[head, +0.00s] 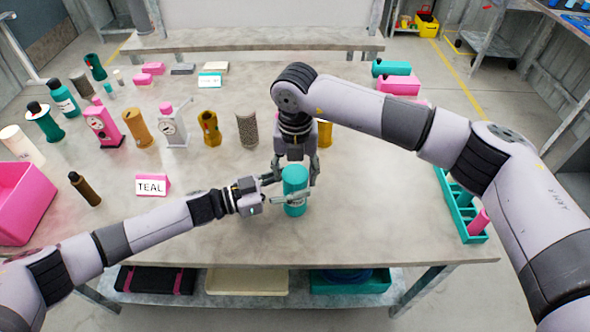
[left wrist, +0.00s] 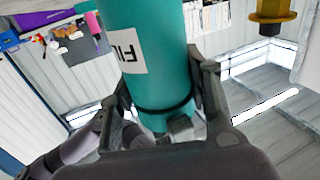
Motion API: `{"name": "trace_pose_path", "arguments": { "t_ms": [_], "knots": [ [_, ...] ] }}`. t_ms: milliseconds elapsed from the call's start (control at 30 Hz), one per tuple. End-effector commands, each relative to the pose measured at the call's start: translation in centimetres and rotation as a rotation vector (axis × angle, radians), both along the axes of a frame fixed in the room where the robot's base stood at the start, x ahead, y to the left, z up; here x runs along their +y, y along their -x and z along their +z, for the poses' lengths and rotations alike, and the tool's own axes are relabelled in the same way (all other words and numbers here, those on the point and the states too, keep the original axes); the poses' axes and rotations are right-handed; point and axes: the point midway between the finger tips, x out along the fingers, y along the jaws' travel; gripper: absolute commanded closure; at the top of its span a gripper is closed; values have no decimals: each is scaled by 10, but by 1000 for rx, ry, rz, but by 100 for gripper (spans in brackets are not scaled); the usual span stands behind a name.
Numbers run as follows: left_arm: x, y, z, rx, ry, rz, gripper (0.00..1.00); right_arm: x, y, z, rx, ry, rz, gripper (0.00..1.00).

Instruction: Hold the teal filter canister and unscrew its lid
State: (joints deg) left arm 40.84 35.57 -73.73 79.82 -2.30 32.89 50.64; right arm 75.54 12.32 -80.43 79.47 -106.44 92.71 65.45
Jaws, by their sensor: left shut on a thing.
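The teal filter canister (head: 295,197) stands upright near the table's front middle, with a white label on its side. It fills the middle of the left wrist view (left wrist: 150,70), where part of its lettering shows upside down. My left gripper (head: 284,200) is shut on the canister's body from the left, one finger on each side. My right gripper (head: 296,178) points down from above, its fingers spread either side of the canister's top. They look open, and I cannot tell whether they touch it. The lid's edge cannot be made out.
Several pumps and canisters stand behind. A teal tray (head: 462,213) lies at the right edge. The table right of the canister is clear.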

Motion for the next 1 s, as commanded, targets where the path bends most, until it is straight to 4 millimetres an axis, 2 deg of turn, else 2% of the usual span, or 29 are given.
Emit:
{"name": "trace_pose_path", "arguments": {
  "t_ms": [67, 533, 633, 833, 1000],
  "knots": [
    [0, 0, -1, 1, -2, 0, 100, 0, 0, 0, 0, 0, 0, 54],
    [0, 0, -1, 1, -2, 0, 100, 0, 0, 0, 0, -1, 0, 86],
    [0, 0, -1, 1, -2, 0, 100, 0, 0, 1, -1, 0, 20, 86],
    [0, 0, -1, 0, -2, 0, 100, 1, 0, 1, -2, 4, 231, 86],
    [0, 1, -1, 0, -2, -1, 100, 1, 1, 0, -1, 5, 302, 86]
  ]
}}
